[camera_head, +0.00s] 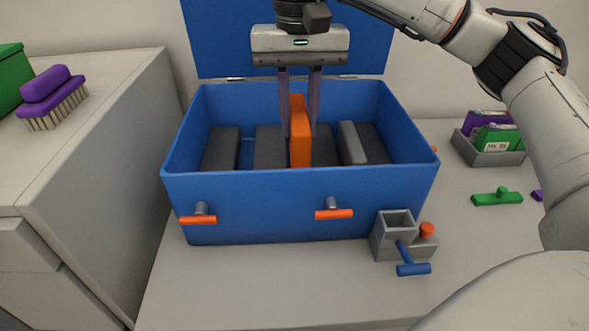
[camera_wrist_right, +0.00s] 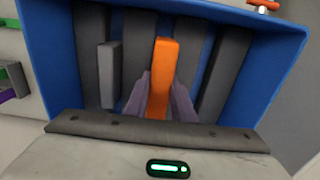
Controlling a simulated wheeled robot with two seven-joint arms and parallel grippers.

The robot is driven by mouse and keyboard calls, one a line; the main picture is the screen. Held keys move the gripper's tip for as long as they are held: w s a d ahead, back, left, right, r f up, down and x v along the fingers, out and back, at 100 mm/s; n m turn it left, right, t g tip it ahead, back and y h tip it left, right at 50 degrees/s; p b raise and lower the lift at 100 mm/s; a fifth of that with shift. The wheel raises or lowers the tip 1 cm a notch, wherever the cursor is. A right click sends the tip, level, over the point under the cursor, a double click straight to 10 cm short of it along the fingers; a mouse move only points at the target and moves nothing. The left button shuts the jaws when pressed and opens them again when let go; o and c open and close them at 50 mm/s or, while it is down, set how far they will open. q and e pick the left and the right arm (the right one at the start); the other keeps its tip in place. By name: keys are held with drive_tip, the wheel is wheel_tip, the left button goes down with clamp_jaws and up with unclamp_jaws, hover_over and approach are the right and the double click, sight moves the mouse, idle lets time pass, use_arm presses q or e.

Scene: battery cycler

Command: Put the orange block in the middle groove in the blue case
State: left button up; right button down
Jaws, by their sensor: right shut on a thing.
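The blue case (camera_head: 285,205) stands on the table with its lid open at the back. Inside it are several dark grey dividers with gaps between them. My right gripper (camera_head: 299,132) comes down from above into the case and is shut on the orange block (camera_head: 299,150). The block is upright and in the middle of the case, between the grey dividers. In the right wrist view the orange block (camera_wrist_right: 159,75) sits between the two fingers (camera_wrist_right: 159,102), with dividers on both sides. Its lower end is hidden, so I cannot tell whether it touches the floor. My left gripper is not in view.
A lighter grey block (camera_head: 351,143) stands in the right part of the case. A grey holder with a blue handle (camera_head: 411,268) is at the front right. A grey bin (camera_head: 487,154) and a green piece (camera_head: 496,197) lie to the right. A purple brush (camera_head: 48,92) is on the left cabinet.

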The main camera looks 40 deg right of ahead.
wheel_tip(320, 180, down, 8)
drive_tip(key=shift+r+b, duration=0.2)
drive_tip(key=shift+b, duration=0.15)
drive_tip(key=shift+f, duration=0.15)
drive_tip(key=c, duration=1.5)
unclamp_jaws()
wheel_tip(320, 180, up, 12)
drive_tip(key=shift+r+p, duration=0.2)
drive_tip(key=shift+p, duration=0.6)
